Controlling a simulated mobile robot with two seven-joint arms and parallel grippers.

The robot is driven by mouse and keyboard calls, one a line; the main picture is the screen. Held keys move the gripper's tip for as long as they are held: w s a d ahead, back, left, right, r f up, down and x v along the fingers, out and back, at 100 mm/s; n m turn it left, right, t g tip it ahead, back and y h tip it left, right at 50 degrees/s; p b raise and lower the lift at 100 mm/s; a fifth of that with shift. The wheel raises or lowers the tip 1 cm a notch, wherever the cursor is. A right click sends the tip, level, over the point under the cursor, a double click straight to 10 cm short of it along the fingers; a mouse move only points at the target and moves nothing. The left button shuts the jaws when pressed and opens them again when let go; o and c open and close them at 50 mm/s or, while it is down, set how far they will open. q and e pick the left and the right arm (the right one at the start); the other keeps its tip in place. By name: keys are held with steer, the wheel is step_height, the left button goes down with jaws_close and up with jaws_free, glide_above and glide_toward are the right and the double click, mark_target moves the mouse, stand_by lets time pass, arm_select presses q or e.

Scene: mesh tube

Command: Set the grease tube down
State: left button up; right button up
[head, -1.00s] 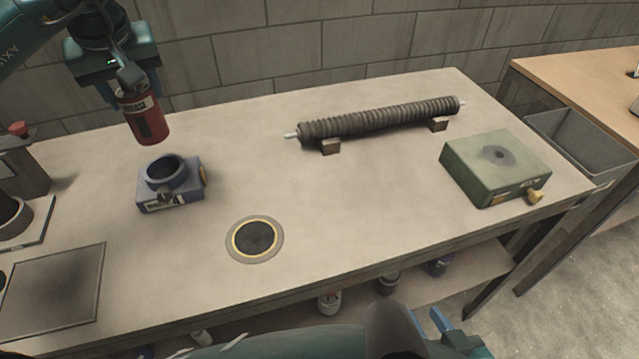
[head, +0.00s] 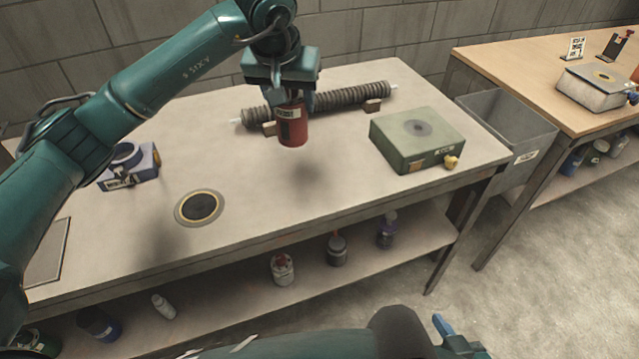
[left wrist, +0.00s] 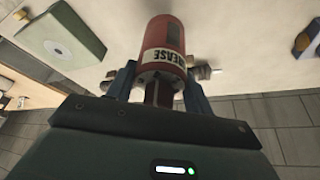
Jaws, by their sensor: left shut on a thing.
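The grease tube (head: 293,131) is a red cylinder with a pale label. My left gripper (head: 290,100) is shut on its top end and holds it upright above the workbench, in front of the ribbed roller. Its shadow lies on the bench below, apart from it. The left wrist view shows the red tube (left wrist: 162,38) with "GREASE" lettering between the blue fingers (left wrist: 158,85). My right gripper (head: 448,330) shows only as a blue finger at the bottom edge; most of it is hidden.
The workbench (head: 260,215) has a dark disc with a yellow ring (head: 199,207), a green block (head: 418,143) on the right, the ribbed roller (head: 345,100) behind, and a blue holder (head: 130,170) partly behind my arm. A grey bin (head: 510,125) stands beyond the right end. The middle front is clear.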

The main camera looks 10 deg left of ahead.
mark_target(300, 144)
arm_select(q)
steer(key=f, duration=0.2)
steer(key=d+f, duration=0.1)
steer(key=f, duration=0.2)
steer(key=shift+d+f, duration=0.15)
steer(key=shift+f, duration=2.4)
steer(key=shift+f, duration=0.15)
steer(key=o, duration=1)
steer(key=shift+o, duration=0.2)
